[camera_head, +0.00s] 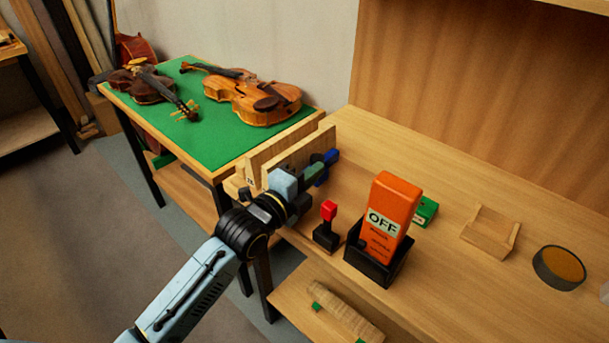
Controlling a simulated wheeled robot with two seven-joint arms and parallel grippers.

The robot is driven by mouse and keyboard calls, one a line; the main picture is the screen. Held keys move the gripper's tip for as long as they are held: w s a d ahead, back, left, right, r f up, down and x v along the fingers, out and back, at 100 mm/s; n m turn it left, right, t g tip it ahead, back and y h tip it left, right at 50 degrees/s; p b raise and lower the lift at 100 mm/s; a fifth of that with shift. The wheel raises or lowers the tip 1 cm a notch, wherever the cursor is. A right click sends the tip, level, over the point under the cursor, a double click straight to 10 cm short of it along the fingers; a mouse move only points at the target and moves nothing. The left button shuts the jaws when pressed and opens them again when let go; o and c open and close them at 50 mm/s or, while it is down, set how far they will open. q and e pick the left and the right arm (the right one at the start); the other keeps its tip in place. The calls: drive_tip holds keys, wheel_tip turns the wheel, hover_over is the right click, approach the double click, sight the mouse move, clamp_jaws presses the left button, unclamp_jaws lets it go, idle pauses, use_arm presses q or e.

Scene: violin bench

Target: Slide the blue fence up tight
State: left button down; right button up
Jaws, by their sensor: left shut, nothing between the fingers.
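The blue fence (330,156) shows as small dark-blue parts beside the wooden boards at the bench's left end. Most of it is hidden behind my left gripper, so I cannot tell how tight it sits. My left gripper (316,171) is shut and empty at these blue parts; whether it touches them is unclear. Two upright pale wooden boards (300,150) stand side by side just behind the gripper, with a narrow gap between them. My right gripper is out of view.
A red-topped lever (326,226) and an orange block marked OFF (385,215) in a black holder stand right of my gripper. A green box (426,211), wooden cradle (491,232) and round dish (559,267) lie further right. Violins (252,96) rest on the green table (215,139).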

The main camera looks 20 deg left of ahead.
use_arm(q)
drive_tip(key=shift+w+f, duration=0.1)
drive_tip(key=shift+f, duration=0.25)
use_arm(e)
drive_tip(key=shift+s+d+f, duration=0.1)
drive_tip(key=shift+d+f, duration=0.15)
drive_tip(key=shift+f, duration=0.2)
use_arm(q)
drive_tip(key=shift+w+a+r+p, duration=0.1)
drive_tip(key=shift+w+a+p, duration=0.25)
drive_tip(key=shift+a, duration=0.35)
drive_tip(key=shift+w+a, duration=0.2)
drive_tip(key=shift+a, duration=0.25)
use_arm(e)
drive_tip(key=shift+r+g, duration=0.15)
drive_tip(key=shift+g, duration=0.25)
